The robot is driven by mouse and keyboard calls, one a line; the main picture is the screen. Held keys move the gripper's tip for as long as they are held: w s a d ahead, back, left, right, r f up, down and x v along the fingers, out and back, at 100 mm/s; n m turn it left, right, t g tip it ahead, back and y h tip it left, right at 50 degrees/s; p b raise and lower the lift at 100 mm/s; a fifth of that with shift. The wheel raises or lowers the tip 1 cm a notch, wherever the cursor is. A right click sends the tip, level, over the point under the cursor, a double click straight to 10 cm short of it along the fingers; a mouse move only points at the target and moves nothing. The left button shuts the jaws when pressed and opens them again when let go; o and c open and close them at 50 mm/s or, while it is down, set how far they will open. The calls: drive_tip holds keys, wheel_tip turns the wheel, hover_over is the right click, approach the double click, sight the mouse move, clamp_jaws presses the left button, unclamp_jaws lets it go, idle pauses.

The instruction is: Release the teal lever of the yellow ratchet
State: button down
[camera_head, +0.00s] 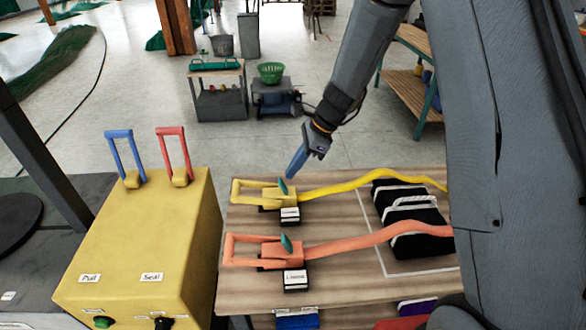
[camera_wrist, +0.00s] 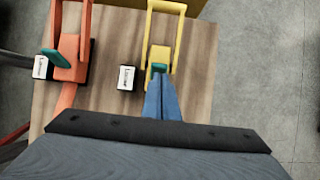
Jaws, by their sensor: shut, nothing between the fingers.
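The yellow ratchet (camera_head: 258,193) lies on the wooden table with a yellow strap (camera_head: 350,184) running right. Its small teal lever (camera_head: 283,186) sticks up at its right end. My gripper (camera_head: 290,174) is shut and empty, its blue fingers pointing down just above and beside the teal lever. In the wrist view, the fingertips (camera_wrist: 159,78) overlap the near end of the yellow ratchet (camera_wrist: 162,30), and the teal lever (camera_wrist: 159,68) shows just beyond them. I cannot tell whether the fingers touch the lever.
An orange ratchet (camera_head: 255,252) with its own teal lever (camera_head: 286,243) lies nearer on the table (camera_head: 340,222). Black bundles (camera_head: 418,235) sit at right. A yellow control box (camera_head: 140,240) with blue and red handles stands at left.

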wheel_tip(320, 180, up, 11)
drive_tip(key=d+b, duration=0.1)
drive_tip(key=d, duration=0.1)
drive_tip(key=shift+r, duration=0.2)
drive_tip(key=shift+d, duration=0.1)
idle(0.4)
drive_tip(key=s+d+f+n+h, duration=0.2)
drive_tip(key=s+d+n, duration=0.4)
drive_tip(key=s+n, duration=0.3)
drive_tip(key=s+d+f+n+t+h+b, duration=0.1)
drive_tip(key=s+d+f+n+h, duration=0.2)
drive_tip(key=s+d+n, duration=0.3)
drive_tip(key=s+n, duration=0.3)
drive_tip(key=s, duration=0.2)
drive_tip(key=shift+s+d+h, duration=0.25)
drive_tip(key=shift+d+h, duration=0.05)
